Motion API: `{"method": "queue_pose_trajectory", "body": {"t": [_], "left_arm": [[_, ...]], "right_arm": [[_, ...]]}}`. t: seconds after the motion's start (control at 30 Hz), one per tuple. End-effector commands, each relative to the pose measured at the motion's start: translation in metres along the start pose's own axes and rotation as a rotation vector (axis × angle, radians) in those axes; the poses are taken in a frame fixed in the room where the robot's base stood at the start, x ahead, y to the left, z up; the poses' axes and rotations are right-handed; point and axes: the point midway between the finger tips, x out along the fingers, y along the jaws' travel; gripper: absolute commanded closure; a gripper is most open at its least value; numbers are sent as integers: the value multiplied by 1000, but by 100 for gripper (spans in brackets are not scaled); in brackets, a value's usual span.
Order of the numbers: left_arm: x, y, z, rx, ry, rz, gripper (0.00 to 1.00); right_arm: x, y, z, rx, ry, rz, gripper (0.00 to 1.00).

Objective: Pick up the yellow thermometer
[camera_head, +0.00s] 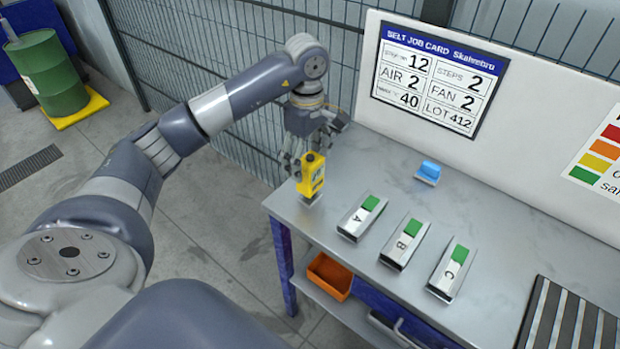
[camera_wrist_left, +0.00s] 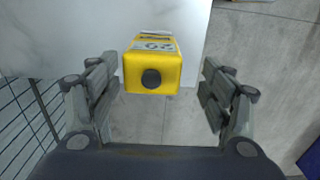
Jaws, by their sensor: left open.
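In the left wrist view the thermometer (camera_wrist_left: 153,68) lies between the two spread fingers of the left gripper (camera_wrist_left: 160,90), with a visible gap on each side. Its dark round knob faces the camera. The left gripper is open and holds nothing. My right gripper is not in view.
Metal blocks marked A (camera_head: 362,217), B (camera_head: 405,242) and C (camera_head: 452,270) with green tops stand to the right. A blue object (camera_head: 429,170) lies behind them. A job card (camera_head: 438,78) hangs on the back panel. An orange bin (camera_head: 330,276) sits on the lower shelf.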

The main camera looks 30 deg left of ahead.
Motion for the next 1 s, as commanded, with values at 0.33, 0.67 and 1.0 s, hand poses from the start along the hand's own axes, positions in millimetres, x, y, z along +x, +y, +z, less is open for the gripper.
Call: {"method": "queue_pose_trajectory", "body": {"t": [0.33, 0.67, 1.0], "left_arm": [[34, 2, 2, -1, -4, -2, 27], [77, 8, 3, 0, -3, 0, 27], [79, 8, 3, 0, -3, 2, 47]], "right_arm": [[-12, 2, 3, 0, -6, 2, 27], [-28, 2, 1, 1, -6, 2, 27], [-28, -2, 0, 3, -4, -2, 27]]}}
